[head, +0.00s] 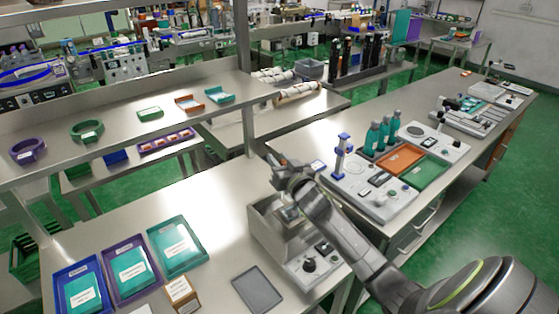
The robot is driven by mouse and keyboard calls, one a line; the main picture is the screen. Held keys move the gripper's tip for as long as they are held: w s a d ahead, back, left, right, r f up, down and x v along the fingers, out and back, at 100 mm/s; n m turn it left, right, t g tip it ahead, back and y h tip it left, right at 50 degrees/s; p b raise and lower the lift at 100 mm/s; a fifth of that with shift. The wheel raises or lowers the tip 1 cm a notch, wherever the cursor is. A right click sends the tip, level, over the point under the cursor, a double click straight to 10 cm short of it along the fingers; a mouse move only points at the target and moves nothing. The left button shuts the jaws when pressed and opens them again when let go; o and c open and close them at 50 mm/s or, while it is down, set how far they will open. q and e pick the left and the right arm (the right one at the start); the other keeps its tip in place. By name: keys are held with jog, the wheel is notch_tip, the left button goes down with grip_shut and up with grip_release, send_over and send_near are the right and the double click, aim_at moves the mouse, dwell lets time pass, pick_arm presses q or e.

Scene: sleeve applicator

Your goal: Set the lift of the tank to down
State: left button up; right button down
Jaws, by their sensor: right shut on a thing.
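The tank (262,232) is a grey metal box on the steel bench, with an open top and a control panel (312,266) with dark knobs on its front right side. My right arm comes in from the lower right and bends down over the tank. My right gripper (288,214) points down at the tank's opening and is shut on a small part there, which looks like the tank's lift. The wrist and fingers hide most of this part, so its height is hard to tell. My left gripper is not in view.
A grey flat tray (258,289) lies in front of the tank. Blue, purple and green trays (176,247) lie left, beside a small brown box (181,293). A second station with teal bottles (372,138) stands behind right. A shelf post (245,80) rises behind the tank.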

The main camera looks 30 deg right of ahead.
notch_tip(320, 180, down, 6)
jog(key=b, duration=0.4)
jog(key=shift+r, duration=0.15)
jog(key=c, duration=1.1)
grip_release()
jog(key=shift+r, duration=0.1)
notch_tip(320, 180, up, 10)
jog(key=shift+f+b, duration=0.1)
jog(key=shift+b, duration=0.35)
